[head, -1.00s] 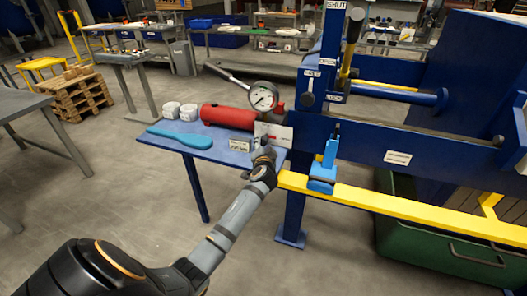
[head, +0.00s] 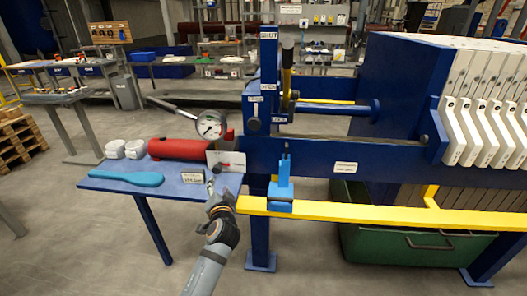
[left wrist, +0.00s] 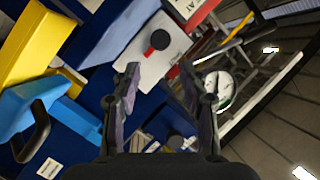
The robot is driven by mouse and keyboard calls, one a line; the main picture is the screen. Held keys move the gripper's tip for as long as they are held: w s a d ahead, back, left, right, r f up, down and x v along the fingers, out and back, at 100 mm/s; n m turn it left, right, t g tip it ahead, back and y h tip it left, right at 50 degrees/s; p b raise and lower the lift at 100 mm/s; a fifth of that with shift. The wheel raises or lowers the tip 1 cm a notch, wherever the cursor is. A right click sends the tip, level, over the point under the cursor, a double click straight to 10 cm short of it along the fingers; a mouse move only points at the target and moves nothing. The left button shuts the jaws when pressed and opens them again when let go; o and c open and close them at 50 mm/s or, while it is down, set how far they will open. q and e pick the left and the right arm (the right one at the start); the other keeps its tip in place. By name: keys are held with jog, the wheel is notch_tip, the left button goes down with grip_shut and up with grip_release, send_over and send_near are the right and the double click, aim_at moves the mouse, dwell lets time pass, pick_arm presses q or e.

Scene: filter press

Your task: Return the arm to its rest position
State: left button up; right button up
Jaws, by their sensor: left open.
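My left arm comes up from the bottom of the head view. Its gripper (head: 219,199) is in front of the blue shelf's right front corner, left of the yellow rail's end. In the left wrist view the two dark fingers (left wrist: 163,95) stand apart with nothing held between them. Beyond them is a pale plate with a red and black knob (left wrist: 157,42). My right gripper is in neither view.
The blue shelf (head: 106,185) carries a red cylinder (head: 178,149), a gauge (head: 211,125), white cups and a blue tool. A yellow rail (head: 350,210) with a blue clamp (head: 281,188) runs right along the press. A green bin (head: 400,247) stands below.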

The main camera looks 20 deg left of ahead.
pick_arm(q)
jog(key=s+d+f+g+h, duration=0.3)
jog(key=s+d+f, duration=0.15)
jog(key=s, duration=0.45)
jog(key=s+d+f+n+g+h, duration=0.1)
jog(key=s+d+f+g+h, duration=0.15)
jog(key=s+f, duration=0.5)
jog(key=s+d+f+g+h, duration=0.3)
jog(key=s+d+g, duration=0.1)
jog(key=s, duration=0.6)
notch_tip(320, 180, down, 22)
jog(key=s+a+g+p, duration=0.1)
jog(key=s+a+p, duration=0.1)
jog(key=a+p, duration=0.1)
jog(key=s+f+p, duration=0.1)
jog(key=s+f, duration=0.6)
jog(key=s, duration=0.2)
jog(key=s+f+n+g+p, duration=0.1)
jog(key=s+f, duration=0.6)
jog(key=s, duration=0.2)
jog(key=shift+s+a+f+p, duration=0.25)
jog(key=shift+s+a+p, duration=0.05)
jog(key=shift+s+a, duration=0.1)
